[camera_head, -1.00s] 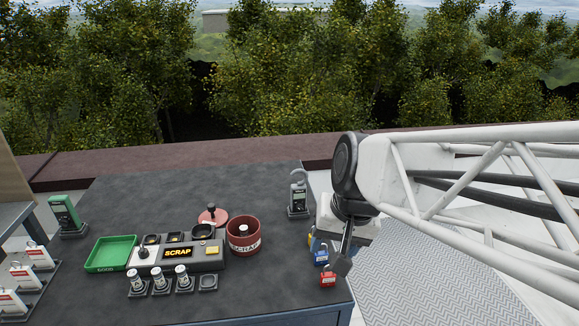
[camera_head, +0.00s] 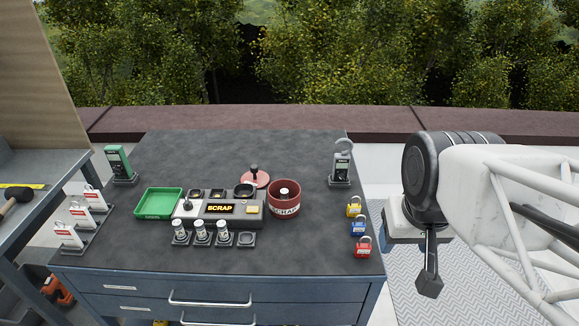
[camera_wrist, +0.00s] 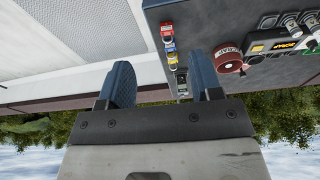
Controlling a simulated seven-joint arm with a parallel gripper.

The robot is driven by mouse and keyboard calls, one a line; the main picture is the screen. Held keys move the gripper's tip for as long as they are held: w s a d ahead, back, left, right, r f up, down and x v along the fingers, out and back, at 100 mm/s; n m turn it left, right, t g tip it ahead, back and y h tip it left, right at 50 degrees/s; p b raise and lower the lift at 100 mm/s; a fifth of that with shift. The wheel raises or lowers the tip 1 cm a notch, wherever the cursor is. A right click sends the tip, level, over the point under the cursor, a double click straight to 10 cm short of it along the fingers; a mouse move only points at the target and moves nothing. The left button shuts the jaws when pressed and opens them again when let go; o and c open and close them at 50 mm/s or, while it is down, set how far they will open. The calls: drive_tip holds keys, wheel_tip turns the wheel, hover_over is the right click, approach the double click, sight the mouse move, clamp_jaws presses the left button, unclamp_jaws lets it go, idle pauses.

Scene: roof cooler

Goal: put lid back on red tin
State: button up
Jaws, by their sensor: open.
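The red tin (camera_head: 284,203), labelled SCRAP, stands open on the dark workbench, right of the SCRAP display unit. Something pale and round shows inside it. The pinkish-red lid (camera_head: 257,179) with a dark knob lies on the bench just behind and left of the tin. In the wrist view the tin (camera_wrist: 230,58) is at the upper right; a red edge beside it may be the lid. My gripper (camera_head: 429,285) hangs off the bench's right side, well apart from both. In the wrist view its two blue fingers (camera_wrist: 164,84) are spread with nothing between them.
Yellow, blue and red padlocks (camera_head: 359,228) line the bench's right edge. A grey meter (camera_head: 342,165) stands behind them. A display unit (camera_head: 220,207), a green tray (camera_head: 158,203) and several small cylinders (camera_head: 201,232) are left of the tin. The bench's back middle is clear.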

drive_tip(key=w, duration=0.1)
drive_tip(key=m+g+h, duration=0.1)
drive_tip(key=m+h, duration=0.2)
drive_tip(key=m, duration=1)
hover_over(253, 166)
drive_tip(key=s, duration=0.1)
drive_tip(key=f, duration=1.7)
drive_tip(key=shift+a, duration=0.4)
drive_tip(key=shift+w+a+f, duration=0.15)
drive_tip(key=shift+a+f, duration=0.05)
drive_tip(key=shift+a, duration=0.1)
drive_tip(key=shift+f, duration=0.1)
drive_tip(key=shift+x, duration=1.2)
drive_tip(key=shift+f, duration=0.1)
